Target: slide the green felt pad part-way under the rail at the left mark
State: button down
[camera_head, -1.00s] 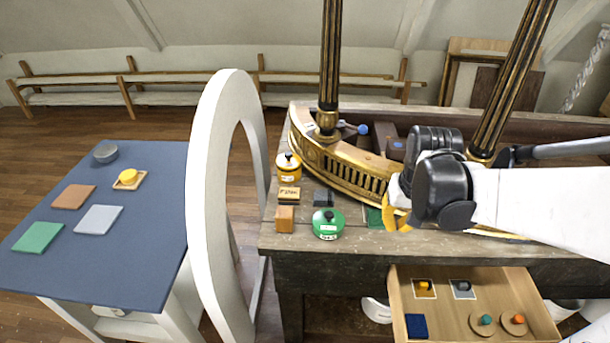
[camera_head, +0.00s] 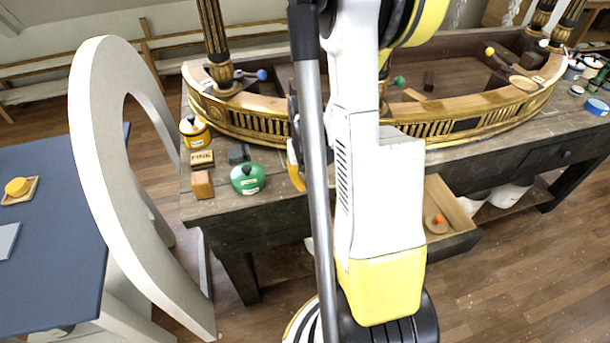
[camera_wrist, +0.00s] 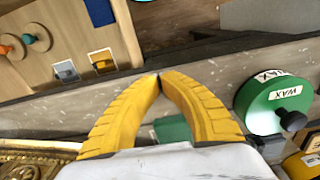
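The green felt pad (camera_wrist: 172,128) shows in the wrist view on the console top, between my curved yellow fingers and partly hidden by them. My gripper (camera_wrist: 160,80) has its fingertips together above the console's front edge, with nothing visible between the tips. In the head view my arm hides the pad and most of the gripper; only a yellow finger (camera_head: 296,172) shows. The gilt rail (camera_head: 235,118) curves along the console, and a piece of gilt work (camera_wrist: 35,165) is at the lower left of the wrist view. I cannot make out the left mark.
A green wax tin (camera_head: 247,179), yellow tin (camera_head: 195,132), wooden block (camera_head: 202,184) and dark block (camera_head: 238,153) stand at the console's left end. An open drawer (camera_head: 462,238) juts out below. A white arch (camera_head: 85,130) and blue table (camera_head: 55,240) are left.

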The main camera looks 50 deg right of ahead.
aim_at(302, 177)
jog(key=shift+w+d, duration=0.55)
jog(key=shift+w, duration=0.3)
jog(key=shift+w+d, duration=0.55)
jog(key=shift+w, duration=0.3)
jog(key=w, duration=0.1)
jog(key=w+d, duration=0.1)
jog(key=w+d+b, duration=0.1)
jog(key=shift+w+d, duration=0.25)
jog(key=shift+w, duration=0.1)
jog(key=shift+s, duration=0.1)
